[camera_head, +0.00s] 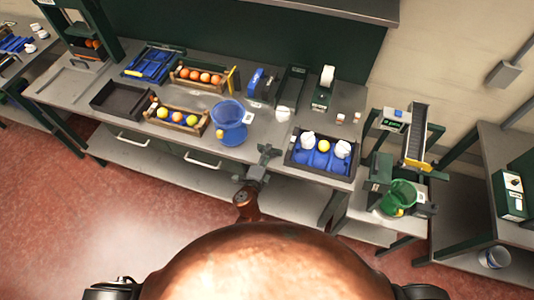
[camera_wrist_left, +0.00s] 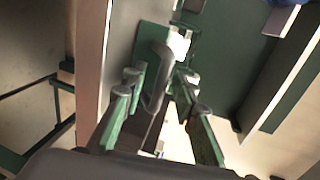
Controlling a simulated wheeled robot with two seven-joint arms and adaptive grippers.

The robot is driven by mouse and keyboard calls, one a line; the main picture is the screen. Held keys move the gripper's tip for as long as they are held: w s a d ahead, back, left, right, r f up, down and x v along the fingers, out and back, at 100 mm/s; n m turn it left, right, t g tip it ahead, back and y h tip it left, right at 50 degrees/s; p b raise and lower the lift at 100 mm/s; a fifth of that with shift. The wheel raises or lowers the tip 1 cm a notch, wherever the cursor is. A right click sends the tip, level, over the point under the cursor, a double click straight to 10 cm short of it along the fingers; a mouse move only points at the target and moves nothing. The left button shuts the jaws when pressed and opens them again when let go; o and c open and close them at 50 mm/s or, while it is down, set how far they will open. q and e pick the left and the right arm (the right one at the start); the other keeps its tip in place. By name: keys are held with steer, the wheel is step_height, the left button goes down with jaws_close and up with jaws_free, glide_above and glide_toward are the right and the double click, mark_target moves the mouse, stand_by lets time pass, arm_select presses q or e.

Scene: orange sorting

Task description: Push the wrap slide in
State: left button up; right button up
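My left gripper (camera_head: 269,150) is over the front edge of the workbench in the head view, between the blue bowl and the dark-rimmed tray. Its fingers also show in the left wrist view (camera_wrist_left: 172,75), with narrow-looking tips. I cannot identify the wrap slide for certain. A green device with a white roll (camera_head: 325,88) stands at the back of the bench, to the right of the gripper and well away from it. My right gripper is not in view.
The blue bowl (camera_head: 229,112) stands left of the gripper. Fruit crates (camera_head: 177,128) and an empty dark tray (camera_head: 118,100) lie further left. A green bin (camera_head: 400,195) stands at the right.

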arm_select(q)
steer(key=shift+c, duration=0.3)
jaws_close()
stand_by(0.4)
